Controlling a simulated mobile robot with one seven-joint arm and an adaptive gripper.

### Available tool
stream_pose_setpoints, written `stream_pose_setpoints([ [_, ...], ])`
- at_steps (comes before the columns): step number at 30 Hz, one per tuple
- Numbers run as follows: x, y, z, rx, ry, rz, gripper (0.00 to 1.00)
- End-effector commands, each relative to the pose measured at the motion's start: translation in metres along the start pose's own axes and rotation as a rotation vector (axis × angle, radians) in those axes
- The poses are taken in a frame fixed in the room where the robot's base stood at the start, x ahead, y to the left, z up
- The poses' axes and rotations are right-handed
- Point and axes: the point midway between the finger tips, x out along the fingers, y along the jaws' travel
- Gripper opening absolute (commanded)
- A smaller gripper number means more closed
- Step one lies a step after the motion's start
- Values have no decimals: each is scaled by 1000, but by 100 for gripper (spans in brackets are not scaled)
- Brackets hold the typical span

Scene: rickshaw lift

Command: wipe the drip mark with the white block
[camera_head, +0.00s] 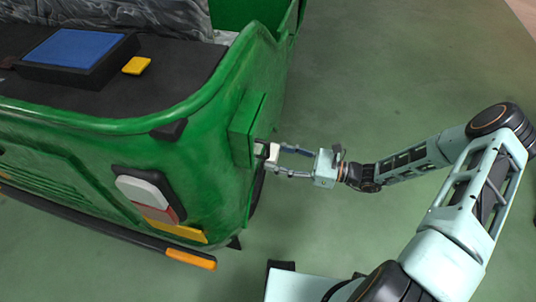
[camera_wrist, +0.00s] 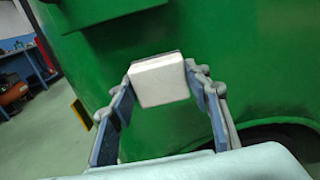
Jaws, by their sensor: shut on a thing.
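The white block (camera_wrist: 160,82) is held between the fingertips of my gripper (camera_wrist: 160,88) in the wrist view. It shows small in the head view (camera_head: 272,154), close to the green rickshaw's (camera_head: 215,110) corner, beside a raised green panel (camera_head: 247,128). My gripper (camera_head: 272,161) is shut on the block and reaches in from the right. I cannot tell whether the block touches the green surface. The drip mark is not seen in either view; the block may hide it.
A blue-topped black tray (camera_head: 75,52) and a yellow block (camera_head: 137,65) lie on the rickshaw's dark deck. A white and red lamp (camera_head: 148,195) and an orange-ended bumper (camera_head: 190,259) are on its side. The green floor (camera_head: 390,60) right of the rickshaw is clear.

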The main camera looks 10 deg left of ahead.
Motion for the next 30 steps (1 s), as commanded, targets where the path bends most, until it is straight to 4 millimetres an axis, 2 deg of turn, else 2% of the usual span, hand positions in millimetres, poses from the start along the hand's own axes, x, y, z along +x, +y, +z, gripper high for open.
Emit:
stream_pose_setpoints([
  [3, -7, 0, 0, 0, 0, -1, 25],
  [14, -10, 0, 0, 1, 0, -1, 25],
  [24, -36, 0, 0, 0, 0, 0, 25],
  [30, -37, 0, 0, 1, 0, 1, 25],
])
